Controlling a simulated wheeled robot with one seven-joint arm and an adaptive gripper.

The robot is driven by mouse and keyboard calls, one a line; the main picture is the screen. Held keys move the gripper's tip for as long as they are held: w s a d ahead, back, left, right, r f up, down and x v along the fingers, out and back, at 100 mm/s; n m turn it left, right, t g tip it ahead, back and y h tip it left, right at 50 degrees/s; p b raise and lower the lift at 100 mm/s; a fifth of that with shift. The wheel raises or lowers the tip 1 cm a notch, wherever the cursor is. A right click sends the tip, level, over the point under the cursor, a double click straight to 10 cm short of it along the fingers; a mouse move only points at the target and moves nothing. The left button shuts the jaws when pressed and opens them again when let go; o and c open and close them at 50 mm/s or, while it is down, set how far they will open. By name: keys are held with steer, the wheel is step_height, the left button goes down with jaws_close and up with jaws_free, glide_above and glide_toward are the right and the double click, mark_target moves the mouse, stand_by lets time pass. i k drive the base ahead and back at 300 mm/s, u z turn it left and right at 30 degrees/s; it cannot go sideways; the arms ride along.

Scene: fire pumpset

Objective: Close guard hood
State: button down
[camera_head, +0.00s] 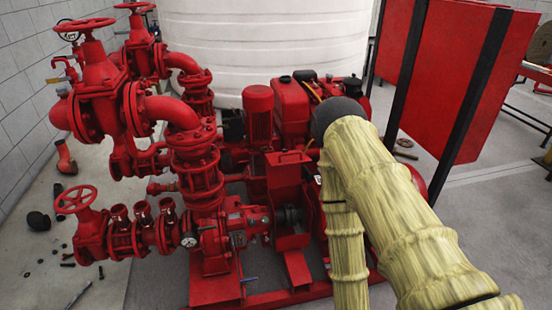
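The guard hood (287,163) appears to be the red box-like cover with a small handle on top, in the middle of the pumpset. It looks raised, with the dark coupling (290,215) exposed below it. A red sloping plate (297,268) lies lower down in front; I cannot tell whether it is part of the hood. My arm, in a yellowish sleeve, covers the area just right of the hood and hides part of the pumpset. My gripper does not show.
Red valves and pipes (190,165) crowd the left, with a handwheel (76,199) low down. A white tank (265,45) stands behind. Red panels (460,75) stand at the right. Loose parts, including a black elbow (39,221), lie on the left floor. Floor at lower right is clear.

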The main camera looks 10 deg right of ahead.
mark_target(282, 169)
steer(key=z, duration=0.2)
steer(key=i, duration=1.15)
steer(key=u, duration=0.7)
